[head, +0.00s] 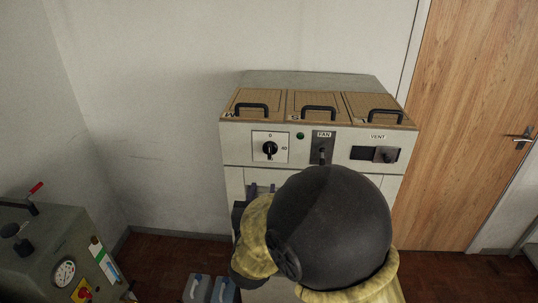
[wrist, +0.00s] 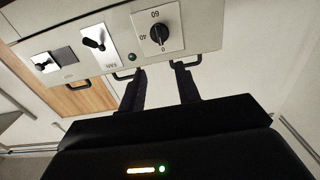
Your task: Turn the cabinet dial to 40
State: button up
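The cabinet dial is a black round knob (head: 270,149) on a white plate at the left of the cabinet front. It also shows in the wrist view (wrist: 158,34), where the plate reads 0, 40 and 60 and the picture is turned over. Its pointer seems to be toward 0, though the mark is small. My gripper (wrist: 160,71) is open and empty, its two dark fingers apart and pointing at the cabinet front. The fingers do not touch the dial. In the head view my gripper (head: 262,188) is below the dial, partly hidden by my arm.
The cabinet (head: 236,150) also has a FAN switch (head: 322,155), a VENT slider (head: 386,155), a green lamp (head: 300,136) and three handled lids on top. A grey machine (head: 50,250) stands at lower left. A wooden door (head: 470,120) is at right.

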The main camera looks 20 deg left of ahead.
aim_at(269, 152)
jog(key=p+x, duration=0.6)
jog(key=x, duration=1)
jog(key=shift+w+a, duration=0.15)
jog(key=shift+w, duration=0.15)
grip_shut()
